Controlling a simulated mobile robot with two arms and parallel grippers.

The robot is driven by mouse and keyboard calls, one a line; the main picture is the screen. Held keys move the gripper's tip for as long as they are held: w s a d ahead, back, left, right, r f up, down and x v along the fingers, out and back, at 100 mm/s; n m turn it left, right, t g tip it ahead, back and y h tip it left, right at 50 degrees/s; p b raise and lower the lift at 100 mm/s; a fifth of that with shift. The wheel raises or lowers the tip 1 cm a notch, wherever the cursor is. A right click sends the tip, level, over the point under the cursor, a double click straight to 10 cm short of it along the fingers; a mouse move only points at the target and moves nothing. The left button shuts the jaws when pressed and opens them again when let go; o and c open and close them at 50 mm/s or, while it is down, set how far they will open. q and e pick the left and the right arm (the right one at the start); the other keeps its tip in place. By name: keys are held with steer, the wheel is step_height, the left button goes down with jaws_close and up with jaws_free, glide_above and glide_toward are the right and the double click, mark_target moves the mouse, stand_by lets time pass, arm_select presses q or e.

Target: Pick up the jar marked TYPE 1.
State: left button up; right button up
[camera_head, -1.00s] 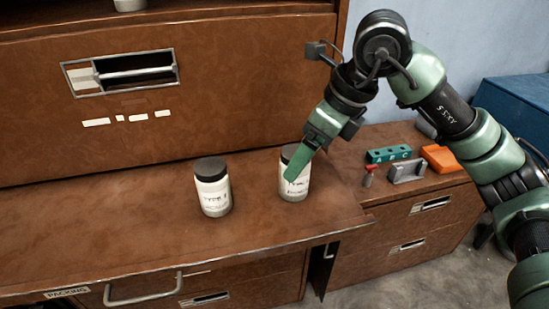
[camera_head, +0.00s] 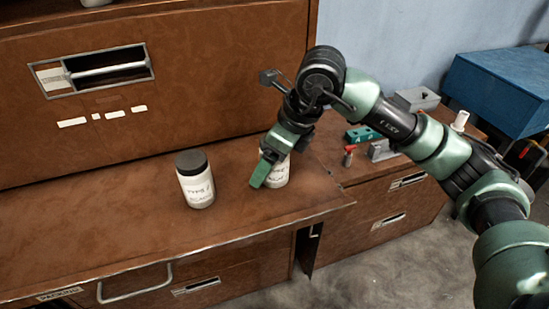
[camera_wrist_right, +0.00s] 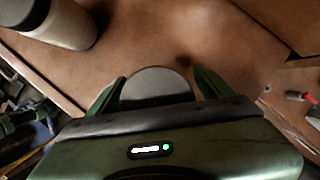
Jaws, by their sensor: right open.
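Two white jars with dark lids stand upright on the brown bench top. The left jar (camera_head: 196,184) has a handwritten label starting with TYPE; its number is too small to read surely. The right jar (camera_head: 279,174) also has a TYPE label, partly covered by my right gripper (camera_head: 266,172). In the right wrist view, the open right gripper (camera_wrist_right: 160,90) has its fingers on either side of a round dark lid (camera_wrist_right: 156,84), with small gaps visible. The left jar also shows there at upper left (camera_wrist_right: 60,22). My left gripper is not in view.
A brown cabinet front (camera_head: 180,95) with a handle rises behind the jars. A lower side cabinet at right holds a green block (camera_head: 362,135), a grey part (camera_head: 381,150) and a small red-topped item (camera_head: 348,157). The bench left of the jars is clear.

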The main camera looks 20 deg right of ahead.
jaws_close()
steer(key=shift+w+r, duration=0.1)
steer(key=shift+r, duration=0.05)
